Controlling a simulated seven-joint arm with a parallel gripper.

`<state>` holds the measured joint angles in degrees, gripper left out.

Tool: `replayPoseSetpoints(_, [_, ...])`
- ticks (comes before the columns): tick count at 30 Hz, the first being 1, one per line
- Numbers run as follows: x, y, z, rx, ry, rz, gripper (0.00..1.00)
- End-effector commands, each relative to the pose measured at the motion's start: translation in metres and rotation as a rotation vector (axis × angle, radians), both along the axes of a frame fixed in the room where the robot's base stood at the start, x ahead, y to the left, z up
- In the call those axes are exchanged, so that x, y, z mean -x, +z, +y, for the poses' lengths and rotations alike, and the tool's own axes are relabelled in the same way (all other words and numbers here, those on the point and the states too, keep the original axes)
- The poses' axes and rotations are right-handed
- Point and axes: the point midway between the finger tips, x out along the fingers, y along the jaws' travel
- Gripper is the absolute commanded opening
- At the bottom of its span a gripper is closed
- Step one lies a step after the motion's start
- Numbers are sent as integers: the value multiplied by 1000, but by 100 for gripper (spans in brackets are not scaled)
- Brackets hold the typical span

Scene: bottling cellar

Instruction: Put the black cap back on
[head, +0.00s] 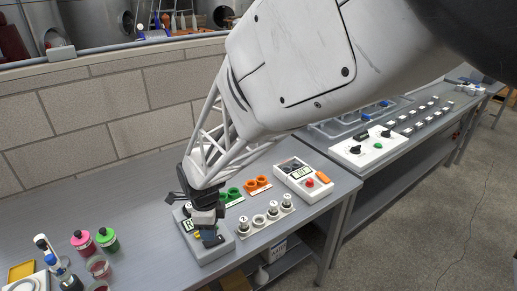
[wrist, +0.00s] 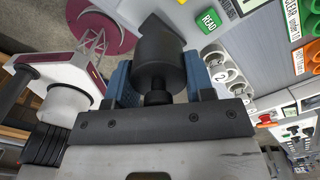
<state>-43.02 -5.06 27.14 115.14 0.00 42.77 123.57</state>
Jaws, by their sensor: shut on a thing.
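The black cap (wrist: 160,55) is a dark cylinder with a narrower stub, between the two blue finger pads in the wrist view. My gripper (wrist: 158,78) is shut on it. In the head view my gripper (head: 206,218) is low over a grey meter (head: 213,254) with a small display, at the front of the bench. The cap cannot be told apart from the dark fingers there. Whether the cap touches anything beneath is hidden.
A strip with several white round sockets (head: 265,222) lies right of the meter. Green holders (head: 231,195), orange holders (head: 257,185) and a white box with a red button (head: 303,181) stand behind. Pink-capped (head: 82,241) and green-capped (head: 107,239) jars stand left.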

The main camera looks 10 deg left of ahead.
Motion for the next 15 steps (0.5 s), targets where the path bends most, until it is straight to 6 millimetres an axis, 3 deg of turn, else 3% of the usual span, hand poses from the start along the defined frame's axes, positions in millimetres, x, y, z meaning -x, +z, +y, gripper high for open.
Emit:
replayPoseSetpoints(8, [-8,2,7,0,0,0,23])
replayPoseSetpoints(15, [-37,8,33,0,0,0,23])
